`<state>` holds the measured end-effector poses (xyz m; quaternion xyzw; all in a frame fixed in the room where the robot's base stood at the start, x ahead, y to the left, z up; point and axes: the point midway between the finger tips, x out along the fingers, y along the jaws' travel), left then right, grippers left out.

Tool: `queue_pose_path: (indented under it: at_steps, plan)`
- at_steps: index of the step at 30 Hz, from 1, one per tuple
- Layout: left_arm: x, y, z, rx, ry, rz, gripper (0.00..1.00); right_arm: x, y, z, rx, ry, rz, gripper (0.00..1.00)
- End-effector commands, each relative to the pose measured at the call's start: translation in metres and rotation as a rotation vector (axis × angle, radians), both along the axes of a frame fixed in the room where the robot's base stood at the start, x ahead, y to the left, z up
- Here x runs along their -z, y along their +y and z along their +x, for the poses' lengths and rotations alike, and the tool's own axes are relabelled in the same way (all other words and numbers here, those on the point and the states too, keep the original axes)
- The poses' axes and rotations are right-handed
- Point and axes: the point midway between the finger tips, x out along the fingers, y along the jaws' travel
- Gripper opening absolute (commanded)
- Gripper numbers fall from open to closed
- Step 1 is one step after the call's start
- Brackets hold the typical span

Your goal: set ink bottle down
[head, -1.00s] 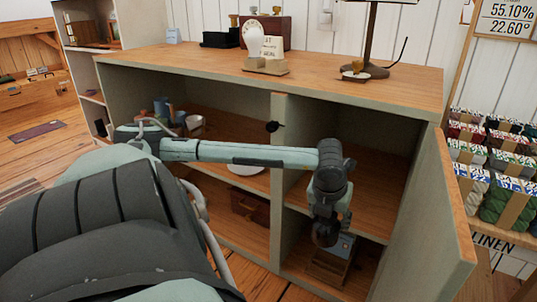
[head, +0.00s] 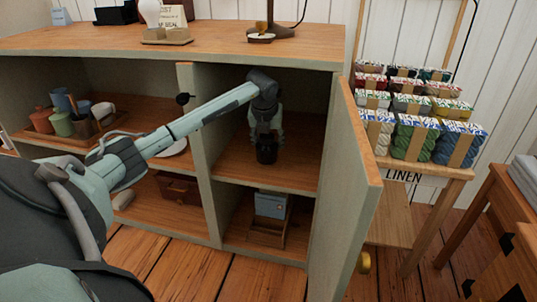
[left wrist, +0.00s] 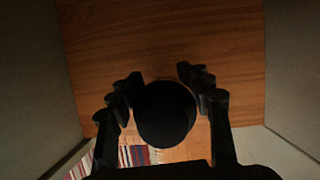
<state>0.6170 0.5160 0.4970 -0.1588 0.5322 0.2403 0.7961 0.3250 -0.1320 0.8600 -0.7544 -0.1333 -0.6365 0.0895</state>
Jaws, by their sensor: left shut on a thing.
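The ink bottle (head: 267,156) is small, dark and roughly upright in the upper right compartment of the cabinet. My left gripper (head: 266,137) reaches in through the open front and is shut on it from above. In the left wrist view the bottle (left wrist: 165,115) shows as a dark round shape between the fingers, over the wooden shelf (left wrist: 160,45). In the head view the shelf board (head: 235,165) lies under it; I cannot tell whether the bottle touches it. My right gripper is not in view.
The cabinet door (head: 345,190) stands open on the right. The shelf around the bottle is bare. A blue box in a wooden holder (head: 270,210) stands in the compartment below. The left compartment holds a tray with cups (head: 70,120). A yarn stand (head: 410,170) is further right.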

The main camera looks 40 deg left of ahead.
Motion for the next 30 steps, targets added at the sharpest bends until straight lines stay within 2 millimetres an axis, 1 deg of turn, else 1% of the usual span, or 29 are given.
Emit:
queue_pose_path:
  at_steps: [2, 6, 9, 10, 11, 14, 19, 20, 25, 26, 30]
  plan:
    - [0.004, 0.000, 0.001, 0.001, 0.000, 0.000, 0.14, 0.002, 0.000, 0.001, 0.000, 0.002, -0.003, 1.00]
    - [0.025, -0.001, 0.000, 0.001, 0.002, -0.002, 0.14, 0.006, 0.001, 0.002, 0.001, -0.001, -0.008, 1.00]
    - [0.035, 0.000, 0.000, 0.000, 0.001, -0.001, 0.14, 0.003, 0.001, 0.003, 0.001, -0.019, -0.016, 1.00]
    - [0.036, 0.000, 0.001, 0.000, 0.000, 0.000, 0.14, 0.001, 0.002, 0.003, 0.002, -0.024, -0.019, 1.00]
    - [0.036, 0.001, 0.001, 0.000, -0.001, 0.001, 0.09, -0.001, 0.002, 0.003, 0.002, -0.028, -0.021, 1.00]
    - [0.035, 0.001, 0.001, 0.000, -0.001, 0.001, 0.09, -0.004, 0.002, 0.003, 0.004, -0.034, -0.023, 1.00]
    - [0.037, 0.000, 0.001, 0.000, -0.001, 0.001, 0.09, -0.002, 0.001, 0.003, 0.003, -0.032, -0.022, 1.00]
    - [0.038, 0.000, 0.000, 0.001, 0.000, 0.000, 0.49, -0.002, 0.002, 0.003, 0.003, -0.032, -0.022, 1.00]
    - [0.037, 0.000, 0.000, 0.000, 0.000, 0.000, 0.70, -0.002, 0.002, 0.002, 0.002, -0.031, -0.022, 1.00]
    - [0.037, 0.000, 0.000, 0.000, 0.000, 0.000, 0.72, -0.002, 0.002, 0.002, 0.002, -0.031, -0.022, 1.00]
    - [0.037, 0.000, 0.000, 0.000, 0.000, 0.000, 0.72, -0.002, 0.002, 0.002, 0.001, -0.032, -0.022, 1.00]
